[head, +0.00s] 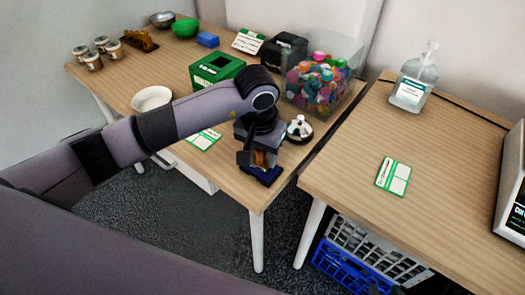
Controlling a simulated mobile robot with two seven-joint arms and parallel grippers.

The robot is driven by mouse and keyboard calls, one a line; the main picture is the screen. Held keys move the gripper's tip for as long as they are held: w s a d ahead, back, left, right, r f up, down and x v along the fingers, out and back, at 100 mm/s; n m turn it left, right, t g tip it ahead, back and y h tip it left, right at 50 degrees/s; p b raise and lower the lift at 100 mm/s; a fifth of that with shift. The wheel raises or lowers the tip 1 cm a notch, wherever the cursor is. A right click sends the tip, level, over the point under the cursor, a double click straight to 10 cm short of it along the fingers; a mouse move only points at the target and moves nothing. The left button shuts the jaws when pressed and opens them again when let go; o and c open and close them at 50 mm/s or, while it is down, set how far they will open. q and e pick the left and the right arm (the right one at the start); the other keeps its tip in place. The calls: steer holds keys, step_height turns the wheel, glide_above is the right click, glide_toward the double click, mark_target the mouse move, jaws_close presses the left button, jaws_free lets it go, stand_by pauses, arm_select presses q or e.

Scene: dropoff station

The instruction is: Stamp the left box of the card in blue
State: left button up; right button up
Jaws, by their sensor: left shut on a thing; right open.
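My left gripper (259,157) points down near the front right corner of the left table. It is shut on a brown, wooden-looking stamp handle (261,159). A dark blue flat block (262,176) shows directly below the handle at the table top; I cannot tell whether it is the stamp's base or an ink pad. A white and green card (393,177) lies flat on the right table, its two boxes looking blank. Another green and white card (204,139) lies on the left table beneath my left arm, partly hidden. My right gripper is not in view.
A silver bell (299,130) stands close right of my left gripper. Behind are a clear bin of colourful items (321,85), a green box (215,70) and a black box (284,50). A pump bottle (415,78) stands on the right table (345,170). A gap separates the tables.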

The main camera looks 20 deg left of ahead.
arm_select(q)
steer(key=shift+w+r+p, duration=0.1)
steer(key=shift+r+p, duration=1.25)
steer(key=shift+r, duration=1.95)
